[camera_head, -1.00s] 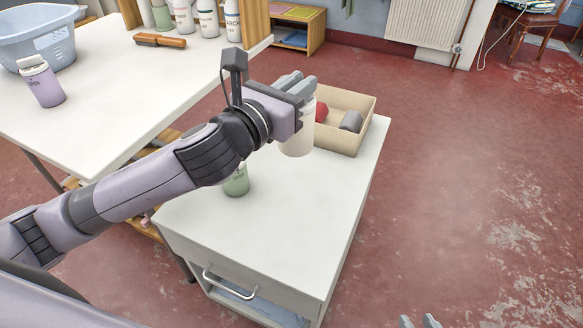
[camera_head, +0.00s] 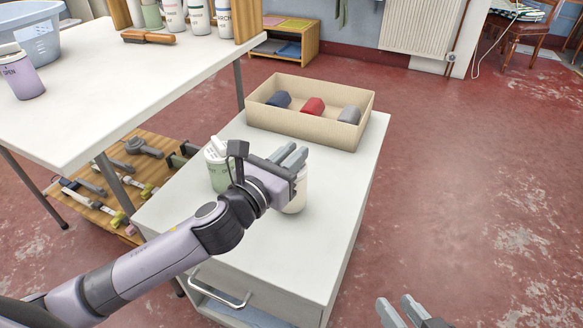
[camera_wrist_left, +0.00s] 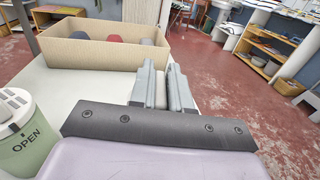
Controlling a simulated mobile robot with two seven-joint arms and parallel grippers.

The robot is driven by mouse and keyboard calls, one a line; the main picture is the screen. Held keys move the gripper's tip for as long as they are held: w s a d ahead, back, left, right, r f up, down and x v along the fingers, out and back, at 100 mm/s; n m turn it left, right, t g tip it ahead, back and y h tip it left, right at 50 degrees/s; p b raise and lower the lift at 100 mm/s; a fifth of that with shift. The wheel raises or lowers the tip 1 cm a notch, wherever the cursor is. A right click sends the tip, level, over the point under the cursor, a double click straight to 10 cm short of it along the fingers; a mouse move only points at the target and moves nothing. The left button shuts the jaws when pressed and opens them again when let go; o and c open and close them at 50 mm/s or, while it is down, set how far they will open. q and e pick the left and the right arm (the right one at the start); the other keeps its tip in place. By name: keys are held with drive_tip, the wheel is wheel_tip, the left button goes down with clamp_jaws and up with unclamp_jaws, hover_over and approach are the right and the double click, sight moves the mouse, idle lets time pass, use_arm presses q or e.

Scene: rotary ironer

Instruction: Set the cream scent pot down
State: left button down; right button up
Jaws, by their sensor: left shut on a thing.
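The cream scent pot (camera_head: 297,195) is upright over the white cart top (camera_head: 262,245). My left gripper (camera_head: 294,160) is shut on its upper part and hides its top and left side. The pot's base is low, at or just above the surface; I cannot tell if it touches. In the left wrist view the fingers (camera_wrist_left: 163,88) point toward the box, and the pot is mostly hidden. My right gripper (camera_head: 402,312) shows at the bottom edge, fingers apart and empty, over the floor.
A green pot marked OPEN (camera_head: 219,172) stands just left of my left gripper; it also shows in the left wrist view (camera_wrist_left: 25,135). A beige box (camera_head: 305,124) with blue, red and grey items stands at the cart's back. The cart's front part is clear.

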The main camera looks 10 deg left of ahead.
use_arm(q)
drive_tip(key=shift+f, duration=0.65)
drive_tip(key=shift+f, duration=0.15)
drive_tip(key=c, duration=1.1)
unclamp_jaws()
